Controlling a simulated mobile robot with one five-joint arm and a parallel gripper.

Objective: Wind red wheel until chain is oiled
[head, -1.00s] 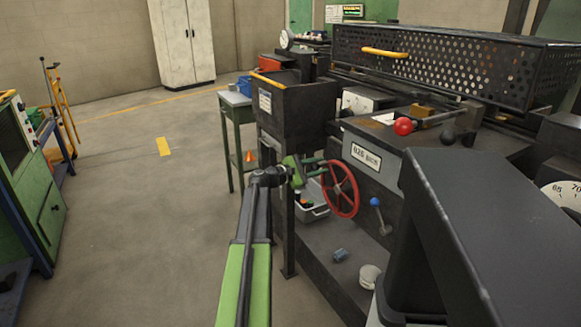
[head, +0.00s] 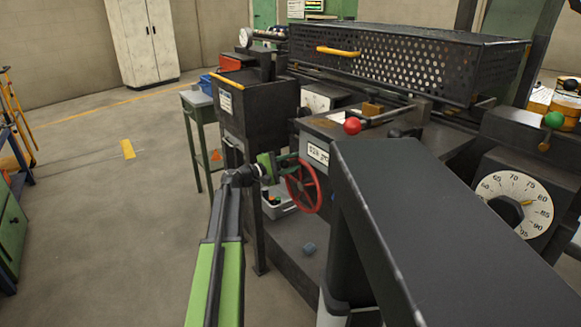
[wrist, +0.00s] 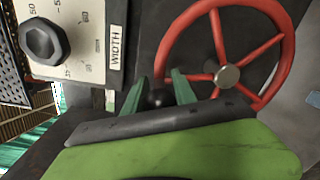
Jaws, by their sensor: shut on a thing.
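The red wheel (head: 303,187), spoked with a grey hub, stands on the side of the dark machine. It also fills the upper right of the wrist view (wrist: 276,70). My gripper (head: 287,160) reaches the wheel's upper left edge. In the wrist view its green fingers (wrist: 167,90) are shut on a dark round knob (wrist: 157,98) at the wheel's lower left rim, seemingly the wheel's handle; the fingers partly hide it. I cannot make out a chain or any oil on it.
A white dial (head: 514,203) with a black knob is at the right. A red ball lever (head: 352,126) and a perforated guard (head: 400,65) are above the wheel. A grey bin (head: 278,209) sits beneath it. Open floor (head: 110,220) lies left.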

